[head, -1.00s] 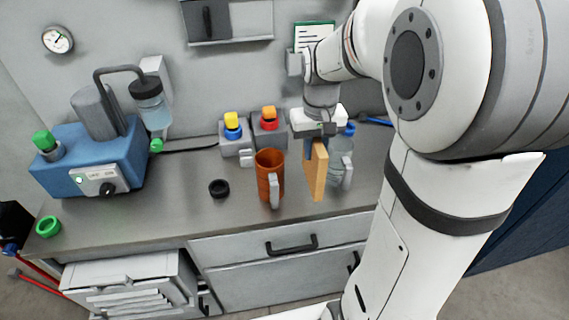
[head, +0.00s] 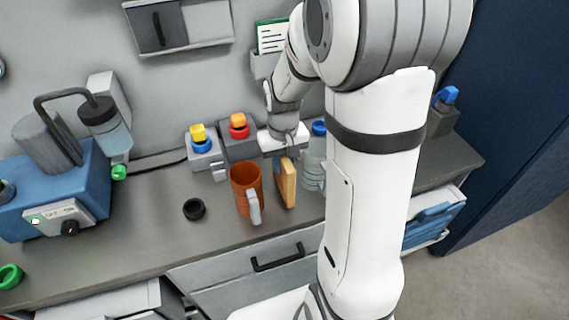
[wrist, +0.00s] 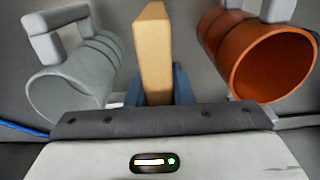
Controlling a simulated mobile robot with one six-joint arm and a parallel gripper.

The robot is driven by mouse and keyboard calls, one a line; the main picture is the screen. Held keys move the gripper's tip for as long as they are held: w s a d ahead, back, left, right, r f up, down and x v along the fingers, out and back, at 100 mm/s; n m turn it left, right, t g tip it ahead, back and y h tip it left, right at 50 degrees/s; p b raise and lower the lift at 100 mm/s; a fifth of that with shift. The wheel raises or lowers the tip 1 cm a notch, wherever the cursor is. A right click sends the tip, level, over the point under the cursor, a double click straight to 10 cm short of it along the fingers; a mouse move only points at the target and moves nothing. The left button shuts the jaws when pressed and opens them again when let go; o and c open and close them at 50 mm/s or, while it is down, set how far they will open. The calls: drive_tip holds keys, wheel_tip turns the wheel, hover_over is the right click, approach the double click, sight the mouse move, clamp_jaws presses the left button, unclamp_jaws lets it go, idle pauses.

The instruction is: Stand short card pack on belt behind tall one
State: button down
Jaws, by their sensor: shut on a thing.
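My gripper (head: 286,153) is shut on a flat tan block (head: 287,184), held upright with its narrow edge towards the head camera. In the wrist view the tan block (wrist: 154,50) sticks out between the blue fingers (wrist: 158,88). An orange mug (head: 244,188) stands just left of the block, and a clear grey mug (head: 312,172) stands to its right, partly hidden by my arm. Whether the block touches the counter cannot be told. I see no belt and no second, taller pack.
A blue machine (head: 85,185) stands at left. Boxes with a yellow knob (head: 198,132) and a red knob (head: 239,126) stand behind the orange mug. A blue-topped item (head: 446,98) is at far right.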

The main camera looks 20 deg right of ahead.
drive_tip(key=shift+f, duration=0.55)
drive_tip(key=shift+f, duration=0.1)
drive_tip(key=c, duration=1.3)
unclamp_jaws()
